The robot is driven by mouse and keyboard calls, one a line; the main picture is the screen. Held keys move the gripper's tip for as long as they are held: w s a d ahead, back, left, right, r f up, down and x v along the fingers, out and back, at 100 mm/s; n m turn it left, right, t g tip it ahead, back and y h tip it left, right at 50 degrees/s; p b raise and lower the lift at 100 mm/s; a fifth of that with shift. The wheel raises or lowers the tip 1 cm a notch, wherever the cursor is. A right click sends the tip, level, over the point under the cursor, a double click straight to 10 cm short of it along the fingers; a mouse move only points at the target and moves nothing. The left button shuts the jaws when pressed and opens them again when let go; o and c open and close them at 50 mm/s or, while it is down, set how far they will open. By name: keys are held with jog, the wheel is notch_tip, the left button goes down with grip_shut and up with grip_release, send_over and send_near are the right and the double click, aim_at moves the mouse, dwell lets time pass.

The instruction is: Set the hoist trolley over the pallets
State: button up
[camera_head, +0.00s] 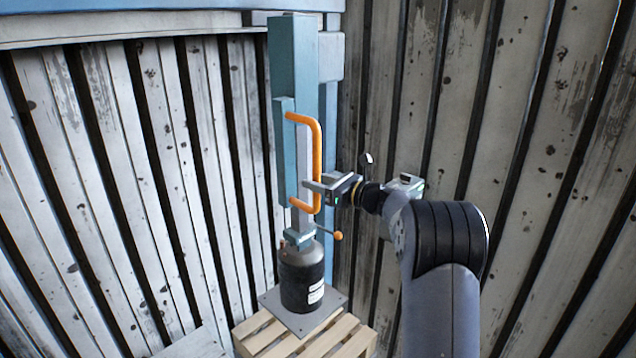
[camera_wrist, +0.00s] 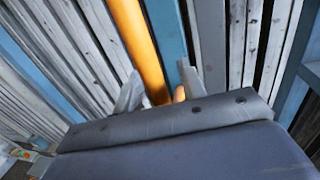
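The hoist trolley shows as a blue carriage (camera_head: 284,150) on an upright blue column (camera_head: 293,55), with an orange C-shaped handle (camera_head: 303,118). My gripper (camera_head: 316,187) is at the lower part of the handle's upright bar. In the wrist view the orange bar (camera_wrist: 137,40) passes between my two fingers (camera_wrist: 158,80), close to the left one. A gap shows toward the right finger, so the gripper looks open around the bar. Contact cannot be told. A wooden pallet (camera_head: 262,338) lies below, with a grey plate (camera_head: 330,302) on it.
A dark cylinder (camera_head: 302,270) with a white label stands below the carriage, over the plate. A small orange-knobbed lever (camera_head: 337,235) sticks out just below my gripper. Worn slatted walls (camera_head: 120,170) close in behind and on both sides. A pale flat surface (camera_head: 198,345) shows at bottom left.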

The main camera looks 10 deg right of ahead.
jog(key=b+v, duration=0.3)
jog(key=v, duration=0.8)
jog(key=shift+w+a, duration=0.1)
jog(key=p+x, duration=0.3)
jog(key=x, duration=0.7)
jog(key=shift+w+a, duration=0.15)
jog(key=shift+a, duration=0.1)
jog(key=shift+w+a, duration=0.1)
jog(key=shift+a, duration=0.05)
jog(key=shift+s+a, duration=0.35)
